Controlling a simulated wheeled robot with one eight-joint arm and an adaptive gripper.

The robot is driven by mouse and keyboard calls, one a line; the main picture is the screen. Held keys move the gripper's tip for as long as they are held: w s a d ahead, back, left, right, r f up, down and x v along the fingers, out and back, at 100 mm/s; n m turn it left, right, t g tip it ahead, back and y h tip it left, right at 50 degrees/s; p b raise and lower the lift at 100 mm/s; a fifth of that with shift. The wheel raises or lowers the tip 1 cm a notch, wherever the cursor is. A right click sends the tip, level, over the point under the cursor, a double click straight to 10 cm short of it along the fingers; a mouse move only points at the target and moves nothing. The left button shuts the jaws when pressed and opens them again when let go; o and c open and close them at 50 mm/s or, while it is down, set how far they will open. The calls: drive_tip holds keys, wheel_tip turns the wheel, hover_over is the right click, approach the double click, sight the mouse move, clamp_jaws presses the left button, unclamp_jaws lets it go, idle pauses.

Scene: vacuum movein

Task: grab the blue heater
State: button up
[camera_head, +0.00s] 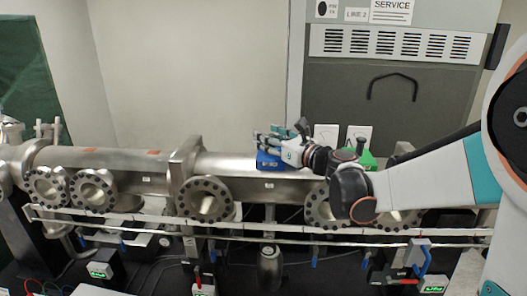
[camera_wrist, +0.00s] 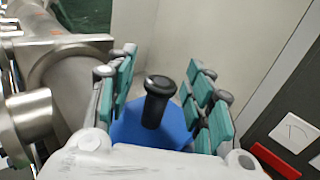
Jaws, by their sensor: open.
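The blue heater (camera_head: 268,160) sits on top of the metal vacuum pipe (camera_head: 230,163), right of the middle of the head view. In the wrist view the blue heater (camera_wrist: 150,125) shows as a blue body with an upright black knob (camera_wrist: 157,100). My gripper (camera_head: 272,142) is at the heater, reaching in from the right. In the wrist view my gripper (camera_wrist: 163,85) is open, with its teal finger pads on either side of the black knob. Gaps show between the knob and both pads. The heater's near side is hidden by the gripper's palm.
A green box (camera_head: 367,160) sits right of the heater, partly behind my arm. White panel gauges (camera_head: 326,134) and a grey cabinet (camera_head: 340,95) stand behind. Flanged ports (camera_head: 206,199) line the pipe's front, above a horizontal rail (camera_head: 260,231). The pipe's top to the left is clear.

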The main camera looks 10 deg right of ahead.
drive_tip(key=shift+s+d+r, duration=0.25)
drive_tip(key=shift+s, duration=0.3)
drive_tip(key=shift+c, duration=0.6)
drive_tip(key=shift+w+a+f, duration=0.15)
drive_tip(key=shift+w, duration=0.15)
drive_tip(key=c, duration=0.9)
drive_tip(key=shift+s, duration=0.1)
clamp_jaws()
